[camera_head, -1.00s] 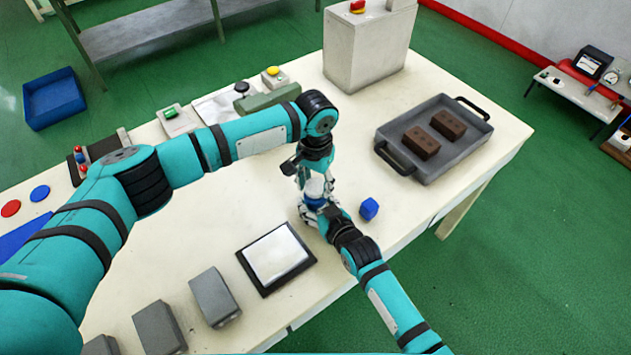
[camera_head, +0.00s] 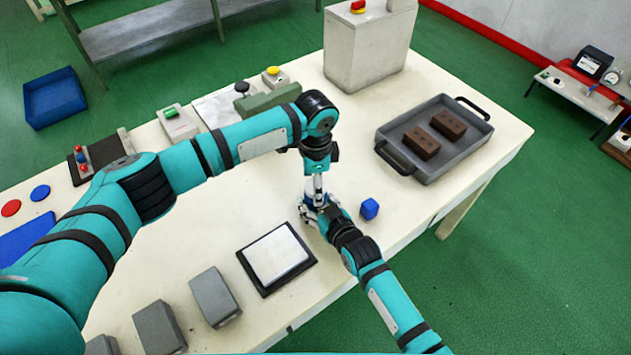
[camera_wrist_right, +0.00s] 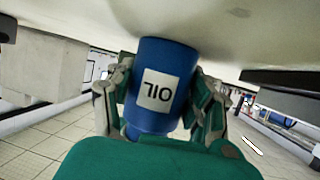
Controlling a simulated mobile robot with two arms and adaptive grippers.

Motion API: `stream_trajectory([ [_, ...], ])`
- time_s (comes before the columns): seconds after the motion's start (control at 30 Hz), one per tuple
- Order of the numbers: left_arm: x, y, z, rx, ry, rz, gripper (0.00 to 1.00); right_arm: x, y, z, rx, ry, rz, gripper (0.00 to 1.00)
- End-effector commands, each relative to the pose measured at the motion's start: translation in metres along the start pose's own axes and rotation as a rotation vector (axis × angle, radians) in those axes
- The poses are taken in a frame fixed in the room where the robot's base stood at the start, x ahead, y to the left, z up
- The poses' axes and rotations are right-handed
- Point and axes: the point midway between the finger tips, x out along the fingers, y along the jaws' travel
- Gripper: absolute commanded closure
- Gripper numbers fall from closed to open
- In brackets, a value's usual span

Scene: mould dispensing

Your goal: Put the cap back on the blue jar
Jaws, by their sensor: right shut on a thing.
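In the head view my right gripper (camera_head: 318,210) is low over the table's near half, and the jar there is mostly hidden by both grippers. My left gripper (camera_head: 318,190) points down directly above it. Its fingers are too small and overlapped to read. I cannot make out the cap clearly in either view.
A black-rimmed pad (camera_head: 277,259) and grey blocks (camera_head: 215,297) lie to the left. A grey tray (camera_head: 462,158) with two brown bricks is at right. A grey box (camera_head: 366,50) stands at the back.

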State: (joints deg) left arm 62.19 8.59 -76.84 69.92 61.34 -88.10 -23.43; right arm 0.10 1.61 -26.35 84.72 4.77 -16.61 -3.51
Motion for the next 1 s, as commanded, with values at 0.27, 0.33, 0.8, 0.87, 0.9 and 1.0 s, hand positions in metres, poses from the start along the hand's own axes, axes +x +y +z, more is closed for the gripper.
stream_trajectory([
  [0.27, -0.033, -0.001, 0.000, -0.001, 0.002, -0.001, 0.30, 0.000, 0.000, 0.000, -0.001, 0.000, 0.000, 1.00],
  [0.33, -0.040, 0.000, 0.000, 0.000, 0.002, -0.001, 0.30, 0.000, 0.000, 0.000, -0.001, -0.001, 0.000, 1.00],
  [0.8, -0.047, 0.000, -0.001, -0.040, 0.003, 0.000, 0.33, 0.000, 0.000, 0.000, -0.001, -0.001, 0.000, 1.00],
  [0.87, -0.050, 0.001, -0.003, -0.102, 0.003, -0.001, 0.33, 0.000, 0.000, 0.000, -0.001, -0.001, 0.000, 1.00],
  [0.9, -0.052, 0.001, -0.004, -0.160, 0.006, -0.001, 0.33, 0.000, 0.000, 0.000, -0.001, -0.001, 0.000, 1.00],
  [1.0, -0.061, 0.002, -0.005, -0.350, 0.007, -0.001, 0.33, 0.000, 0.000, 0.000, -0.001, 0.000, 0.000, 1.00],
])
